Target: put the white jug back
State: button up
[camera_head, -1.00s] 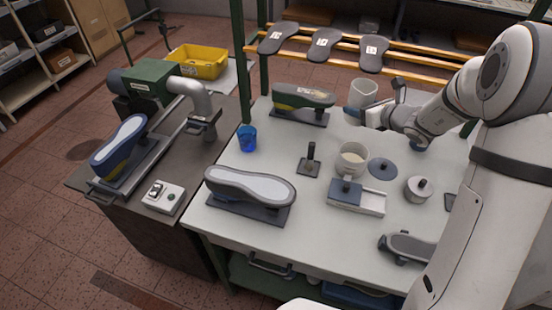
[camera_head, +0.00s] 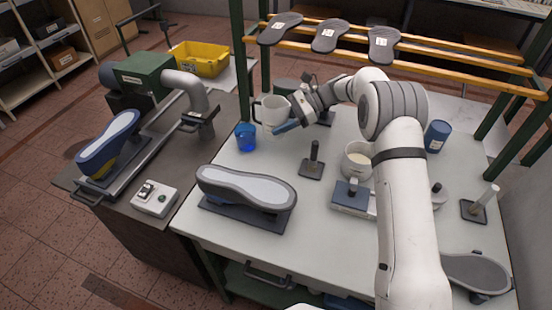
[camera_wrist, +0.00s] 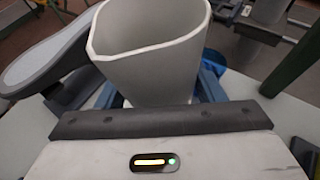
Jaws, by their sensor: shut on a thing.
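The white jug (camera_head: 274,113) is in my gripper (camera_head: 284,124), toward the back left of the white table, beside the blue cup (camera_head: 245,136). Its handle points left in the head view. In the wrist view the jug (camera_wrist: 150,45) stands upright between my blue fingers, with its wide open rim toward the camera. My gripper is shut on it. The jug seems to be held above the table, but its base is hidden, so I cannot tell the height. The green shoe last at the back is mostly hidden behind the jug and my arm.
A grey shoe last (camera_head: 246,190) on a dark plate lies at the front left. A dark stand with a post (camera_head: 313,160) and a white pot (camera_head: 356,161) are mid-table. A blue can (camera_head: 437,136) stands at right. A rack (camera_head: 430,66) with grey soles spans the back.

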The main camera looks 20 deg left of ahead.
dwell(0.3)
notch_tip(320, 180, down, 9)
jog(key=shift+f+p, duration=0.1)
jog(key=shift+p, duration=0.85)
jog(key=shift+f, duration=0.2)
jog(key=shift+f+b, duration=0.25)
jog(key=shift+b, duration=0.05)
jog(key=o, duration=1.1)
jog(key=shift+r+p, duration=0.15)
jog(key=shift+p, duration=0.4)
